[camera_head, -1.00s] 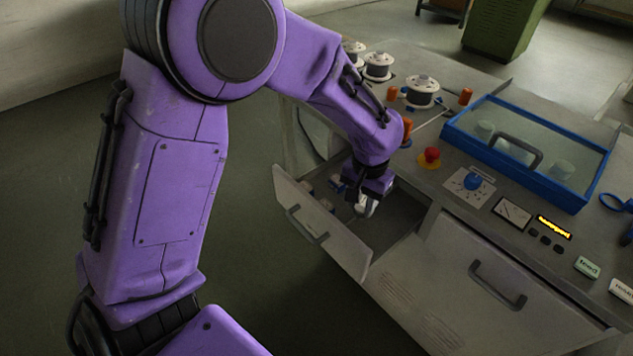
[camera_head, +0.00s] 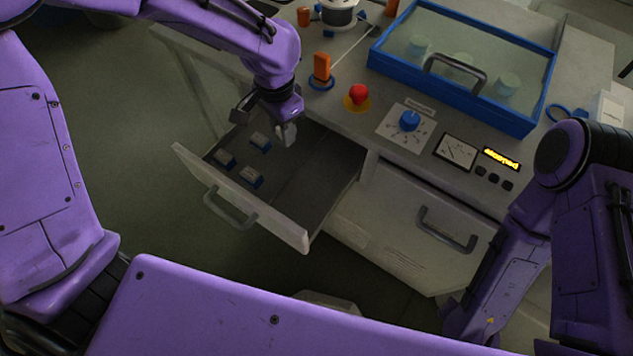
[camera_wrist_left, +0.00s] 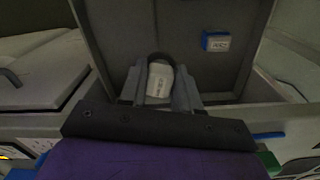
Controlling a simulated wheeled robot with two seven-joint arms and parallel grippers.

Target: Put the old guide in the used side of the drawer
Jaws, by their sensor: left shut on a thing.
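The drawer (camera_head: 278,230) stands open at the front of the machine bench. Its left part holds several small blue and grey labelled guides (camera_head: 250,174); its right part shows bare floor. My left gripper (camera_head: 268,112) is over the back of the drawer, pointing down. It is shut on the old guide, a pale piece with a small label (camera_wrist_left: 158,80), seen between the fingers in the left wrist view. That view also shows a divider line in the drawer and one blue labelled guide (camera_wrist_left: 216,42) to its right. My right gripper is out of view.
On the bench top are an orange post (camera_head: 321,67), a red button (camera_head: 358,94), a blue knob (camera_head: 409,121) and a blue-framed clear-lidded tank (camera_head: 452,98). A closed front with a handle (camera_head: 446,230) is right of the drawer. My right arm is at the right edge.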

